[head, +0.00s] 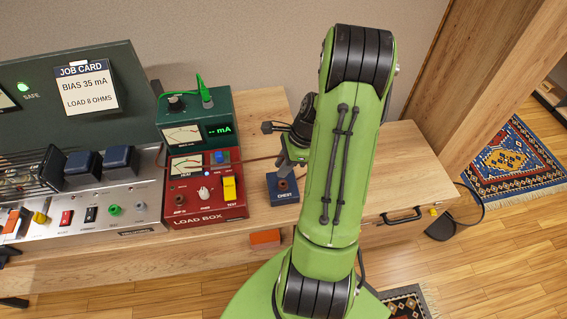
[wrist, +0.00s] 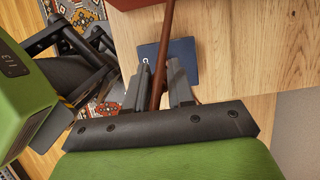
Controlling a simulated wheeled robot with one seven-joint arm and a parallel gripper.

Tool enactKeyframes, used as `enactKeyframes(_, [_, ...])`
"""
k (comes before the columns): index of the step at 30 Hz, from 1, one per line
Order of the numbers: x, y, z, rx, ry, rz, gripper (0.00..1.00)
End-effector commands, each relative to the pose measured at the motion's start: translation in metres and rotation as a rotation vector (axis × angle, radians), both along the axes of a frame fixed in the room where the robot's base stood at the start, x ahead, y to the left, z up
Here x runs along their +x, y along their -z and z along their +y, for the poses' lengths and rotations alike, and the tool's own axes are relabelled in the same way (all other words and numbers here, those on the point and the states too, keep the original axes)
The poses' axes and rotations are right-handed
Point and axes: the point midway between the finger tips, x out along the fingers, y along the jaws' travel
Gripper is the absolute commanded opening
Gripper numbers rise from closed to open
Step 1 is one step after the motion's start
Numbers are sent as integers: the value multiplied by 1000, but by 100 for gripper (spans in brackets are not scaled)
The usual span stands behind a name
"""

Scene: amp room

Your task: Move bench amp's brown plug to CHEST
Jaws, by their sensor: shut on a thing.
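CHEST is a small dark blue block (head: 284,197) on the wooden bench, right of the red load box, with a round brown spot on top. My gripper (head: 291,160) is just above and behind that block. In the wrist view my gripper (wrist: 164,78) is shut around a brown cable and plug (wrist: 158,62), with the blue block (wrist: 184,50) just beyond the fingertips. The plug's tip is hidden by the fingers, so I cannot tell whether it touches the block. A brown lead (head: 262,158) runs from the load box side toward my gripper.
The red load box (head: 207,204) and green mA meter (head: 218,108) stand left of the block. The bench amp (head: 100,195) with the job card (head: 87,87) is farther left. Bare bench (head: 415,165) lies to the right, with a black handle (head: 402,216) at its front.

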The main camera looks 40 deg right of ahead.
Motion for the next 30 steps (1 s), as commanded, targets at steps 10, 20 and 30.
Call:
enactKeyframes(10, [0, 19, 0, 1, -1, -1, 0])
enactKeyframes(20, [0, 18, 0, 0, -1, 0, 0])
enactKeyframes(30, [0, 19, 1, -1, -1, -1, 0])
